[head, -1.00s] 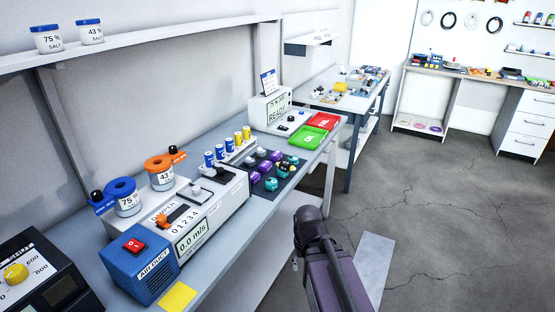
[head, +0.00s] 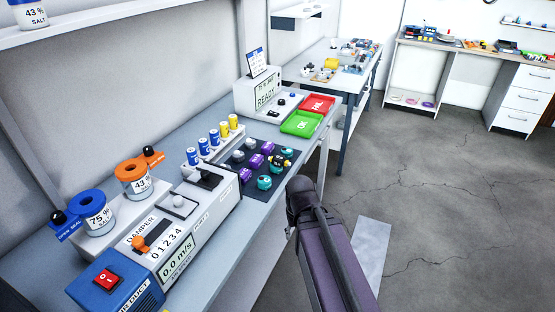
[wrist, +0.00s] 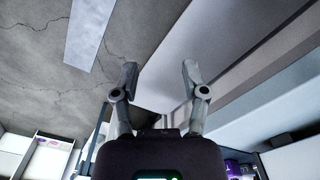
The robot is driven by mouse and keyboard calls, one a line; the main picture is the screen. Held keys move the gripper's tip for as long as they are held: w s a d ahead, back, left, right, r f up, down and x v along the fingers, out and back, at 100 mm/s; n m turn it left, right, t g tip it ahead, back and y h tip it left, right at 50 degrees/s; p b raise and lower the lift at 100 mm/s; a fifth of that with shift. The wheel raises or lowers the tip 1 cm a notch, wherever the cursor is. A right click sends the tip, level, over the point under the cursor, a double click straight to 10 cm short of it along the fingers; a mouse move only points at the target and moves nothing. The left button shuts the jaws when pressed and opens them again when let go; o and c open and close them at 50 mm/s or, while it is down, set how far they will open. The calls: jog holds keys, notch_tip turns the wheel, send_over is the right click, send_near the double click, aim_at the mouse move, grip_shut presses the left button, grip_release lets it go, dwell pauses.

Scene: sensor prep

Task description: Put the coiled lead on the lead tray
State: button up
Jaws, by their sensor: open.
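My gripper (wrist: 158,78) is open and empty in the wrist view, its two fingers apart above bare floor and a bench side. In the head view only my dark arm shows, and the fingers cannot be made out. Small coloured coils, one pink (head: 412,100) and one purple (head: 428,104), lie on the low shelf of the far desk. They are too small to tell which is the coiled lead. I cannot pick out a lead tray in either view. My gripper is far from the coils.
The near bench holds an air duct unit (head: 110,282), a dark mat (head: 240,178) with sensors, and green (head: 302,123) and red (head: 318,104) trays. A second table (head: 345,82) stands beyond. Open cracked floor (head: 440,190) lies to the right.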

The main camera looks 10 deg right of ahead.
jog(key=o, duration=0.6)
jog(key=shift+w+r, duration=0.1)
jog(key=shift+c, duration=0.2)
notch_tip(320, 180, up, 21)
jog(key=n+p, duration=1.1)
jog(key=p, duration=1)
send_over(279, 157)
jog(key=shift+w, duration=0.25)
jog(key=shift+f, duration=0.25)
notch_tip(279, 157, down, 8)
jog(key=b, duration=0.8)
jog(key=shift+f+b, duration=0.25)
jog(key=shift+b, duration=0.15)
jog(key=shift+f, duration=0.1)
jog(key=shift+s+f+b, duration=0.2)
jog(key=shift+f+b, duration=2.3)
jog(key=shift+b, duration=0.1)
